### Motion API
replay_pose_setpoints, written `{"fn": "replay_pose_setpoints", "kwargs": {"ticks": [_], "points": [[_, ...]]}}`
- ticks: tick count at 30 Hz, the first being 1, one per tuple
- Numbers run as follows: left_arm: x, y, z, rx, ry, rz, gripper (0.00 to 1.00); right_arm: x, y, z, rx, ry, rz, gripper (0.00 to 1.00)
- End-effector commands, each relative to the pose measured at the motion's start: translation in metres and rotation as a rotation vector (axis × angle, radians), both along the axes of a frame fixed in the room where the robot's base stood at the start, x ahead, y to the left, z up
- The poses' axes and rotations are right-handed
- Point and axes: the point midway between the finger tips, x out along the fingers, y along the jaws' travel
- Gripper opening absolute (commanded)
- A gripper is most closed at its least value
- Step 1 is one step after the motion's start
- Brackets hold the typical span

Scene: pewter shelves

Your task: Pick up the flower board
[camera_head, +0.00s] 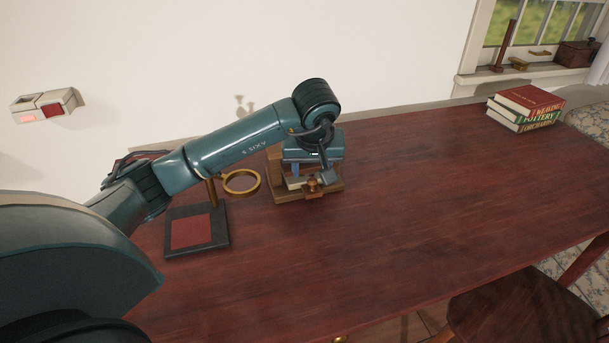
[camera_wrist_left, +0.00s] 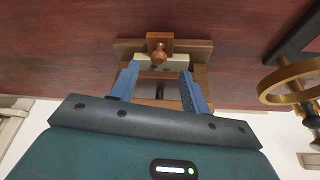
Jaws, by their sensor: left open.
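A small wooden press-like piece (camera_head: 335,188) with a round front knob (camera_head: 314,183) stands on the dark red table, mostly under my left gripper. A pale cream board (camera_wrist_left: 145,60) shows in it, behind the knob in the left wrist view; I cannot tell for sure that this is the flower board, and no flower pattern is visible. My left gripper (camera_head: 311,177) is open. In the left wrist view its two blue fingers (camera_wrist_left: 160,72) point down over the wooden piece, one on either side of its middle, with the knob beyond their tips. I cannot tell whether they touch it. My right gripper is out of view.
A brass ring (camera_head: 241,193) on a stand with a black, red-topped base (camera_head: 168,240) stands close at the left. Stacked books (camera_head: 528,110) lie at the far right. A wall runs behind; a chair (camera_head: 530,310) stands in front. The table's middle right is clear.

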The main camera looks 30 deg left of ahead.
Motion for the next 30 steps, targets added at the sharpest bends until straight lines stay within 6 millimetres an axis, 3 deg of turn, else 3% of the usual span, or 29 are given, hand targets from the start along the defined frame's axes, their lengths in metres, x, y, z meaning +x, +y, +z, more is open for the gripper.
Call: {"fn": "replay_pose_setpoints", "kwargs": {"ticks": [6,15,30], "points": [[0.009,0.003,-0.029,-0.002,0.002,0.001,0.47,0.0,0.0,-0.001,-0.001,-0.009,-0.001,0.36],[0.011,0.004,-0.032,-0.002,-0.001,0.0,0.46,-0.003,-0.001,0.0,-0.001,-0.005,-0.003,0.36],[0.011,0.004,-0.032,-0.001,-0.001,0.001,0.05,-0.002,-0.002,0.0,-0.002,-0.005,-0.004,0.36]]}}
